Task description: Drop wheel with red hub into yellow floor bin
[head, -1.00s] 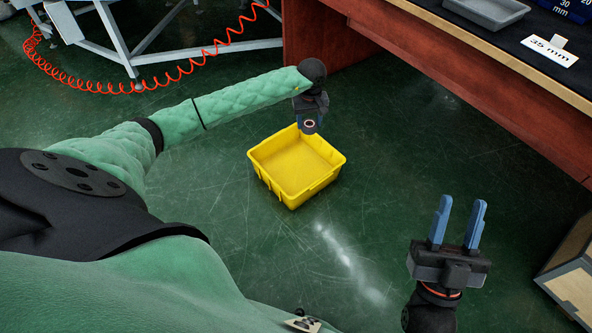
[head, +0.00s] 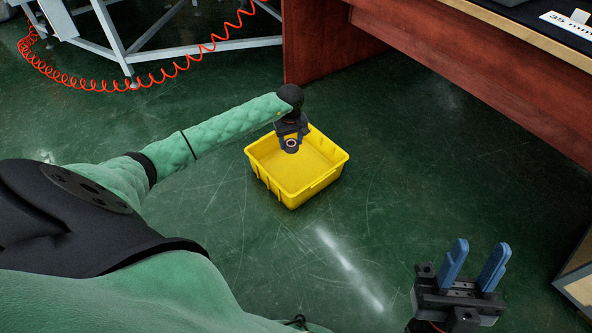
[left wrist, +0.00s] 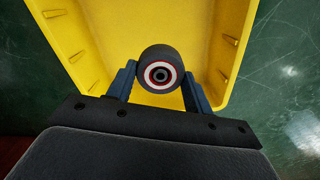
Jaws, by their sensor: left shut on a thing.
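The yellow floor bin (head: 316,190) stands on the green floor near the middle of the head view, and nothing shows inside it. My left gripper (head: 291,147) points down over the bin's far left part. It is shut on a wheel (left wrist: 160,70) with a dark tyre and a red-ringed white and dark hub. In the left wrist view, the wheel sits between the blue fingers, with the bin's yellow inside (left wrist: 120,28) behind it. My right gripper (head: 474,264) is at the lower right, with its two blue fingers apart and nothing between them.
A wooden workbench (head: 455,65) stands at the upper right, with a "35 mm" label (head: 568,22) on top. A white metal frame (head: 120,45) and a coiled red hose (head: 160,72) are at the upper left. A wooden box (head: 578,280) shows at the right edge. Floor around the bin is clear.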

